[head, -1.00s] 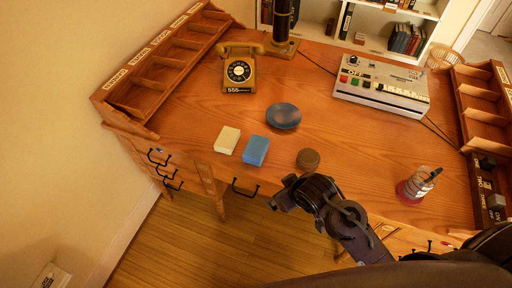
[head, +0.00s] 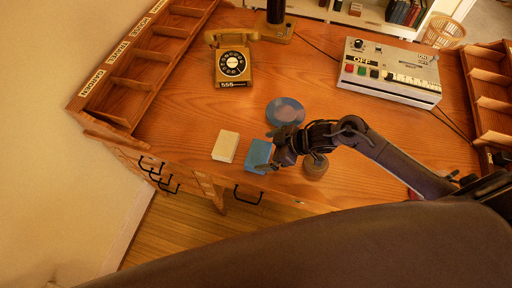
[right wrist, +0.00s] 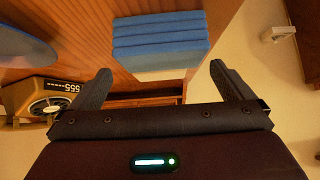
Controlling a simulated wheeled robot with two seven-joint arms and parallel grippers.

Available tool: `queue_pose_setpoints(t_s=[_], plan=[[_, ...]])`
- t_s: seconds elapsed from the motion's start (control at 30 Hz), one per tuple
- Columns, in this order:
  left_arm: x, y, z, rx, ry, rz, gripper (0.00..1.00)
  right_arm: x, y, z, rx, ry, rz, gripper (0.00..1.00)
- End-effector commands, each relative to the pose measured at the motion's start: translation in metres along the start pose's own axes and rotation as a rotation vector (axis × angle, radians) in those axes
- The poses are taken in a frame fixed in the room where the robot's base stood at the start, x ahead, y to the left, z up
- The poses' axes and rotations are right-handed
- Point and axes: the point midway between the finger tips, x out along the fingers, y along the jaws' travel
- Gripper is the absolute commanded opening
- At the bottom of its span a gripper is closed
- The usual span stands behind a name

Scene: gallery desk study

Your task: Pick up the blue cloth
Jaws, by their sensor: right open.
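The blue cloth (head: 257,153) is a folded block lying near the front edge of the wooden desk. My right gripper (head: 267,151) is over its right side and hides part of it. In the right wrist view the cloth (right wrist: 160,40) shows its stacked folds just beyond the tips of my right gripper (right wrist: 161,74), and lies within the span of the fingers. The fingers are apart with nothing between them. My left gripper is not in view.
A cream block (head: 226,146) lies just left of the cloth. A blue dish (head: 285,110) is behind it, and a round brown object (head: 315,167) is to the right, under my arm. A yellow telephone (head: 232,64) and a control box (head: 388,79) stand farther back.

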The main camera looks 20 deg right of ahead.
Motion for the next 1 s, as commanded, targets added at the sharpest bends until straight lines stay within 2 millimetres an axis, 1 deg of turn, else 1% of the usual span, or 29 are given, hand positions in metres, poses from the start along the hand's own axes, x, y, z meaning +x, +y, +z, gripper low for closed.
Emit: queue_pose_setpoints(t_s=[0.03, 0.13, 0.2, 0.27, 0.3, 0.37, 0.5, 0.6, 0.67, 0.77, 1.0], plan=[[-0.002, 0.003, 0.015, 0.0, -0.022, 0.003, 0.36, 0.006, 0.0, -0.001, 0.002, 0.001, -0.001, 1.0], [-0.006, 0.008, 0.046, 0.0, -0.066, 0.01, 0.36, 0.016, 0.0, -0.002, 0.001, 0.001, 0.0, 1.0], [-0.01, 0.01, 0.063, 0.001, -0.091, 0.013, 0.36, 0.024, 0.0, -0.002, 0.001, 0.001, 0.0, 1.0], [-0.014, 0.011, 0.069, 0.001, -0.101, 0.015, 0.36, 0.032, 0.001, -0.003, 0.001, 0.002, 0.001, 1.0], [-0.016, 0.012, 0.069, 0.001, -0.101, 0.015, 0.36, 0.038, 0.0, -0.002, 0.002, 0.001, 0.0, 1.0], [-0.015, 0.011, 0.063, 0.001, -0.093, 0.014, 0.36, 0.047, 0.001, -0.002, 0.001, 0.002, 0.002, 1.0], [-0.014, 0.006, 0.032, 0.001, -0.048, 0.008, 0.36, 0.06, 0.001, -0.001, -0.001, 0.001, 0.002, 1.0], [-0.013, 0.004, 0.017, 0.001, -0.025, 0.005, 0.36, 0.063, 0.001, 0.0, -0.002, 0.0, 0.003, 1.0], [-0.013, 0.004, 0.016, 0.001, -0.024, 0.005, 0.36, 0.063, 0.001, 0.001, -0.003, -0.001, 0.003, 1.0], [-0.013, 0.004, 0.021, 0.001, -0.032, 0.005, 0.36, 0.063, 0.001, 0.001, -0.003, 0.0, 0.003, 1.0], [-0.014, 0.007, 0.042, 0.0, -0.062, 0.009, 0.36, 0.063, 0.001, 0.001, -0.003, 0.0, 0.003, 0.69]])
